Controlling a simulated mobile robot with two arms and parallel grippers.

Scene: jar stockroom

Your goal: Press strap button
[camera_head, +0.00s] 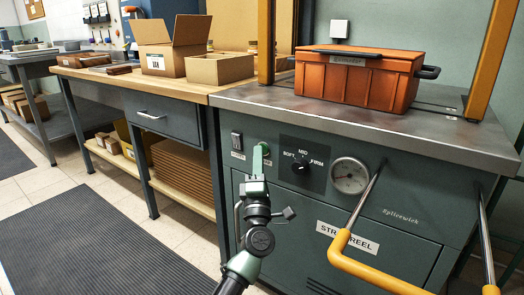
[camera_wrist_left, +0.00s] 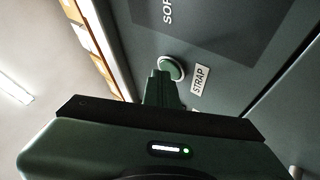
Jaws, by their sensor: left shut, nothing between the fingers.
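The strap button is a round green button with a pale rim, seen in the left wrist view (camera_wrist_left: 171,68), beside a white label reading STRAP (camera_wrist_left: 201,80). It sits on the dark green front panel of the strapping machine (camera_head: 400,212). My left gripper (camera_head: 258,160) is shut and empty, pointing at the panel. In the left wrist view its closed fingertips (camera_wrist_left: 161,76) lie right at the button's lower edge and overlap it a little. I cannot tell whether they touch it. In the head view the fingers mostly hide the button. My right gripper is not in view.
A dial marked SOFT, MID, FIRM (camera_head: 301,168), a switch (camera_head: 236,141) and a round gauge (camera_head: 350,175) are nearby on the panel. A yellow handle (camera_head: 370,275) sticks out at the lower right. An orange crate (camera_head: 358,80) stands on the machine top. Cardboard boxes stand on the left bench.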

